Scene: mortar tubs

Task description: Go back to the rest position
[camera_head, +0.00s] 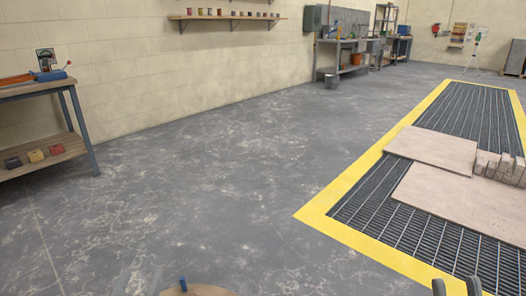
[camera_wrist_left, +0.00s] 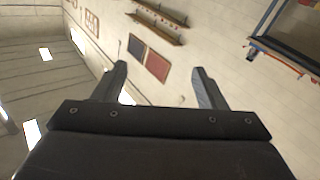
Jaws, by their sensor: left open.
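That view is tilted and looks toward the wall and ceiling. My right gripper (camera_head: 456,287) shows at the bottom right of the head view, only its two fingertips, which stand apart over the floor grating (camera_head: 455,245). I see nothing held between them.
A workbench (camera_head: 40,90) stands at the left. Pale boards (camera_head: 435,148) lie on the yellow-edged grating. The grey floor (camera_head: 210,180) between is clear.

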